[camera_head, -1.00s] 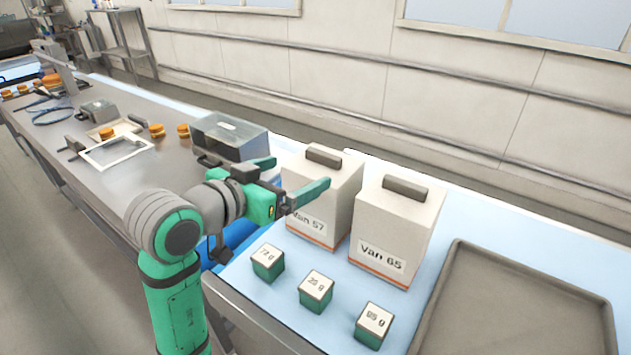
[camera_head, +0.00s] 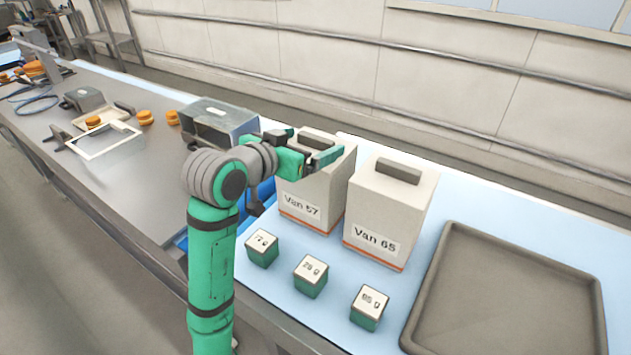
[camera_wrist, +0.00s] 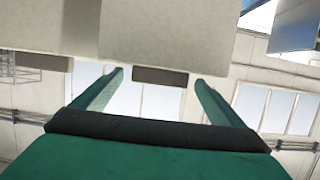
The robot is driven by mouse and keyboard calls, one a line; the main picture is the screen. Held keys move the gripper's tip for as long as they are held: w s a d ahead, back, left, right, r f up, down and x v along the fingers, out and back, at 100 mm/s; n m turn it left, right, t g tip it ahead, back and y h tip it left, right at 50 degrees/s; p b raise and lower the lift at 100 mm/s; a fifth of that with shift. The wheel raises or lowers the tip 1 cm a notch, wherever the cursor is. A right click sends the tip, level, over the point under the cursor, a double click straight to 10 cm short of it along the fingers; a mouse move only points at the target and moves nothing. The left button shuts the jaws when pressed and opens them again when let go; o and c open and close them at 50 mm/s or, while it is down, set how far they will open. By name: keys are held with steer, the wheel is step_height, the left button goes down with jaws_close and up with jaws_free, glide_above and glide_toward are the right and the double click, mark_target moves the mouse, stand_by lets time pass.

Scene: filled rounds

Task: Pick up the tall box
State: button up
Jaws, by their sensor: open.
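Two tall white boxes with grey top handles and an orange stripe at the base stand on the light blue surface. The left one, labelled Van 57 (camera_head: 297,204), is partly covered by my gripper (camera_head: 311,145). The right one, labelled Van 65 (camera_head: 372,235), is clear of it. My gripper is open, at the height of the Van 57 box's handle (camera_head: 316,142). The upside-down wrist view shows that handle (camera_wrist: 160,76) between my two fingers, with nothing clamped. The Van 65 box (camera_wrist: 48,25) shows at left there. Whether the fingers touch the box is unclear.
Three small green cubes with white weight labels (camera_head: 262,248) stand in front of the boxes. An empty grey tray (camera_head: 450,225) lies at right. A grey metal machine (camera_head: 215,125) stands behind my arm at left. Bare blue surface lies between cubes and tray.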

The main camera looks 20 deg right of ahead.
steer(key=shift+w+d+f, duration=0.15)
steer(key=shift+w+d, duration=0.15)
steer(key=shift+d, duration=0.05)
steer(key=c, duration=1.7)
steer(key=shift+r, duration=0.2)
